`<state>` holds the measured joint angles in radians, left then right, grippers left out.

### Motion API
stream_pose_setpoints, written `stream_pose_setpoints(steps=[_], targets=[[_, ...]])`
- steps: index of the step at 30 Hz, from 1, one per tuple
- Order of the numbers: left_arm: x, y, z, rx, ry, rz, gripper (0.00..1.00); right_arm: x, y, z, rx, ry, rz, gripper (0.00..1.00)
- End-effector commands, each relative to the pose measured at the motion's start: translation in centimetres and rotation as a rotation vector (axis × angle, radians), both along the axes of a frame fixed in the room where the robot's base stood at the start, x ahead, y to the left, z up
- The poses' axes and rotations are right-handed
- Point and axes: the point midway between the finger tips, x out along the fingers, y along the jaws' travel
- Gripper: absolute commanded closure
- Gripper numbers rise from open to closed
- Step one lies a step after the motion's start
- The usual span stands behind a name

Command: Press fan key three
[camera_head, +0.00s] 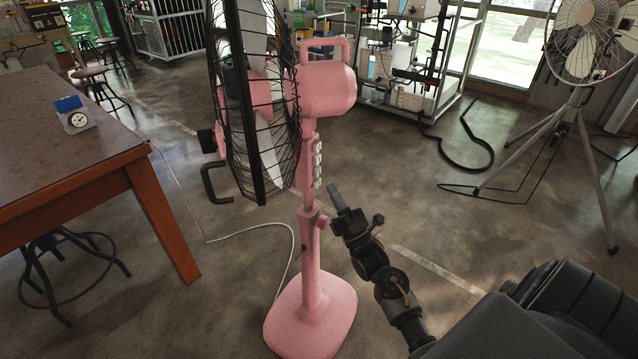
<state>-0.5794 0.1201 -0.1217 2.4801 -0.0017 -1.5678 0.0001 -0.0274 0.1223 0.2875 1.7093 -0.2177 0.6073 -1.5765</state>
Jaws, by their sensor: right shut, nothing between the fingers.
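A pink pedestal fan (326,92) stands upright on the floor in the middle of the head view, its black cage turned to the left. A column of several small pale keys (318,162) runs down the side of its pink post, below the motor housing. The keys are too small for me to read any numbers. My right gripper (334,188) is shut and empty, just right of the post and slightly below the lowest key. Its tip looks close to the keys, but I cannot tell whether it touches. My left gripper is not in view.
A wooden table (75,165) with a small blue-and-white dial device (72,115) stands at the left. A white cord (240,237) lies on the floor behind the fan. A second fan on a tripod (590,45) stands at the right back. Open floor lies between.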

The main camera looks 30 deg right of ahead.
Motion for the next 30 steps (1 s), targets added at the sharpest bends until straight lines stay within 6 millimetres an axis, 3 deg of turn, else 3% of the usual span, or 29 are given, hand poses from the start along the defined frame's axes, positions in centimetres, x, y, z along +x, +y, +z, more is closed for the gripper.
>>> stream_pose_setpoints(steps=[13,30], targets=[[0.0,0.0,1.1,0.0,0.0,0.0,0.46,-3.7,-1.9,0.1,-0.001,0.002,0.0,1.0],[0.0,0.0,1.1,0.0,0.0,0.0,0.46,-4.1,-2.1,0.0,0.0,0.001,0.0,1.0]])
